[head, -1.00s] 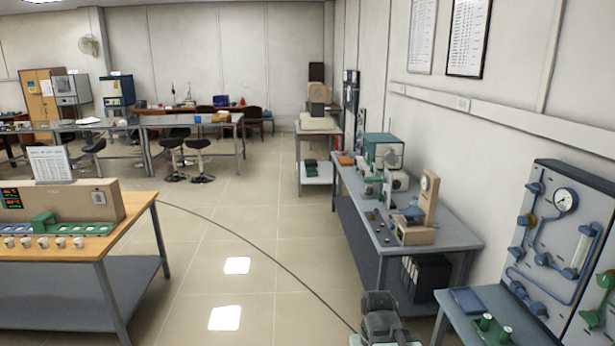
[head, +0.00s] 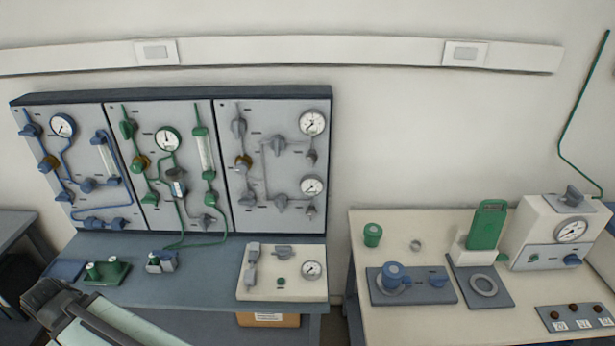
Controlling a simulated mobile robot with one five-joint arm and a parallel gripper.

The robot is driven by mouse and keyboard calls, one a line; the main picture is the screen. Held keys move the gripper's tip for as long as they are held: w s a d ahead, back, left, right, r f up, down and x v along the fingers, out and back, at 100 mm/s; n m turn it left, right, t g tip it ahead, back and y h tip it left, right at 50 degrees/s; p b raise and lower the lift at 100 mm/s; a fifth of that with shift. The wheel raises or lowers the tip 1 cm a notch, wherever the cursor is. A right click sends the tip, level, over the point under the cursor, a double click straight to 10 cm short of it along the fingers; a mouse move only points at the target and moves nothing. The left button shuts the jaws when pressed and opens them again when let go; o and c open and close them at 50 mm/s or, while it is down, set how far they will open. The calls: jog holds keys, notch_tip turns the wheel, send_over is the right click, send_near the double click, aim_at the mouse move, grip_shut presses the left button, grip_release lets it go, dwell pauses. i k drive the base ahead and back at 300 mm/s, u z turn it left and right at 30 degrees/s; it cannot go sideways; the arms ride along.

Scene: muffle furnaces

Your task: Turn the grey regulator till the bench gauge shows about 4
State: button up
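A flat cream unit (head: 262,290) lies on the blue-grey bench and carries a white round gauge (head: 312,270). A grey knob (head: 283,252) and grey fittings (head: 252,268) sit on the same unit. The gauge's reading is too small to tell. The panel behind has grey knobs (head: 282,203) and two round gauges, an upper (head: 312,123) and a lower one (head: 312,187). I cannot tell which grey part is the regulator. Part of my arm shows at the bottom left, apart from the unit; no gripper fingers are visible.
Panels with blue (head: 88,185) and green (head: 168,170) piping stand left of the grey one. Small green (head: 107,270) and blue-grey fittings (head: 160,262) lie on the bench. A cream table (head: 400,325) at the right, across a gap, holds a gauge box (head: 555,235) and several parts.

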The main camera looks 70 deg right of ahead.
aim_at(241, 168)
jog(key=z, duration=1.95)
